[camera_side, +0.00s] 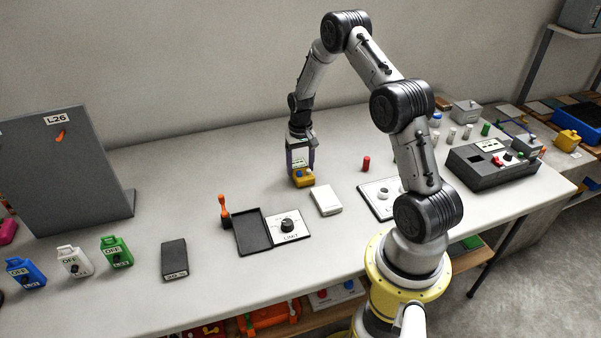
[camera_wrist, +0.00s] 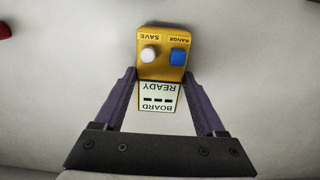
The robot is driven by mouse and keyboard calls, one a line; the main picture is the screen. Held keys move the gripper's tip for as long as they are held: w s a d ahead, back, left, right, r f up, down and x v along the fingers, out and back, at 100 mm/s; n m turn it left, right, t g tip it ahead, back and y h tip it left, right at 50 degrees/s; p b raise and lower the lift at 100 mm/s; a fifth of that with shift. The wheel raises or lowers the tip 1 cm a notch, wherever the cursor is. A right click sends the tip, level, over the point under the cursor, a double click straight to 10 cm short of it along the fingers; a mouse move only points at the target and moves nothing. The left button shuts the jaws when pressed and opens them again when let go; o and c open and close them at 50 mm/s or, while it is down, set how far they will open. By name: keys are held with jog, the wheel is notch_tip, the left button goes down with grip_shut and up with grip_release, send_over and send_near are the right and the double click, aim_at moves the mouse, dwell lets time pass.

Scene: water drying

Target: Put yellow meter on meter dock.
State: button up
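The yellow meter (camera_side: 303,178) is at the middle of the table, under my gripper (camera_side: 301,172). In the wrist view the yellow meter (camera_wrist: 163,72) shows a white knob, a blue button and a pale display reading "BOARD READY". My gripper's purple fingers (camera_wrist: 160,75) stand on either side of it, their tips at its side edges. I cannot tell whether they press on it, or whether it is clear of the table. A shallow black tray (camera_side: 253,232), probably the meter dock, lies empty left of the LIMIT dial panel (camera_side: 288,228).
A white box (camera_side: 326,201) lies just right of and nearer than the meter. An orange-handled lever (camera_side: 225,212) stands at the tray's left. A red cylinder (camera_side: 366,163) and a white-knob panel (camera_side: 381,197) are to the right. Bare table lies left of the meter.

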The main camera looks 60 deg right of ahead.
jog(key=c, duration=0.7)
grip_shut()
jog(key=shift+r, duration=0.15)
